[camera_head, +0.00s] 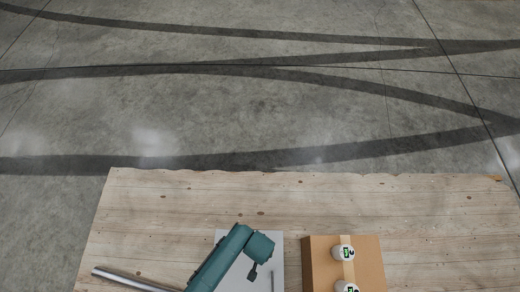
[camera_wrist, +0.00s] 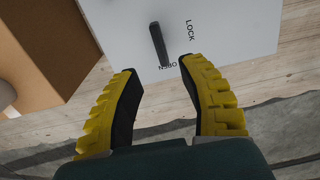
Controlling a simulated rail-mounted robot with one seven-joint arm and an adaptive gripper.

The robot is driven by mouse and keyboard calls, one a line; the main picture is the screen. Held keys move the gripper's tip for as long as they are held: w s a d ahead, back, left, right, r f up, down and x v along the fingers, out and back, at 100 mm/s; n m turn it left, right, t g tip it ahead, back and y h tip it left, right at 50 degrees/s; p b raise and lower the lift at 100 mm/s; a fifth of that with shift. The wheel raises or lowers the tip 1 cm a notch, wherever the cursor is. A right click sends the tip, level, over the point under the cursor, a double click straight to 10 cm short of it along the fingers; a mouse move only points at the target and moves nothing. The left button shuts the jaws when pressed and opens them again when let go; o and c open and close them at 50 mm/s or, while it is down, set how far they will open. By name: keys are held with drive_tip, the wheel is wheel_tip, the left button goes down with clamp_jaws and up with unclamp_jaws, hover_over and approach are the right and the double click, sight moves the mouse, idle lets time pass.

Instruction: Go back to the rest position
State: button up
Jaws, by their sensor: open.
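My gripper (camera_wrist: 158,65) is in the wrist view, its two yellow and black fingers spread wide apart with nothing between their pads. Beyond the fingertips is a white panel (camera_wrist: 225,35) with the black words LOCK and OPEN on it. A dark lever (camera_wrist: 157,42) stands on this panel; its near end lies by the word OPEN, partly covering it, and the fingers do not visibly grip it. In the head view my teal arm reaches over the white panel (camera_head: 222,237), and the gripper itself cannot be made out clearly there.
A cardboard box (camera_head: 373,262) with a tan strap and two white round items (camera_head: 343,253) stands right of the panel. The box also shows at left in the wrist view (camera_wrist: 50,40). A metal bar (camera_head: 130,279) lies at lower left. The wooden table (camera_head: 200,198) is clear behind.

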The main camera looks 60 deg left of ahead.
wheel_tip(320, 180, up, 3)
drive_tip(key=shift+f, duration=0.1)
idle(0.6)
drive_tip(key=w+r+m+t+y+p, duration=0.15)
drive_tip(key=w+r+t+p, duration=0.3)
drive_tip(key=w+r, duration=1.05)
drive_tip(key=w+d+r+m+t+p, duration=0.15)
drive_tip(key=w+r, duration=0.35)
drive_tip(key=r, duration=0.5)
drive_tip(key=w+d+r+m+t+p, duration=0.1)
drive_tip(key=w+d+r+m+t, duration=0.3)
drive_tip(key=r, duration=0.7)
drive_tip(key=w+d+r+n+t+p, duration=0.1)
drive_tip(key=w+d+r+t+p, duration=0.1)
drive_tip(key=w+r, duration=0.6)
drive_tip(key=s+d+r+m+t+h+p, duration=0.1)
drive_tip(key=s+d+r+t, duration=0.15)
drive_tip(key=r, duration=0.85)
drive_tip(key=s+d+r+m+t+h, duration=0.1)
drive_tip(key=d+r+m+t, duration=0.15)
drive_tip(key=r, duration=0.85)
drive_tip(key=s+r+m+t, duration=0.2)
drive_tip(key=s+r+t, duration=0.45)
drive_tip(key=r, duration=0.75)
wheel_tip(320, 180, up, 38)
drive_tip(key=s+m+g+p, duration=0.1)
drive_tip(key=p, duration=3.7)
drive_tip(key=shift+s+d, duration=0.35)
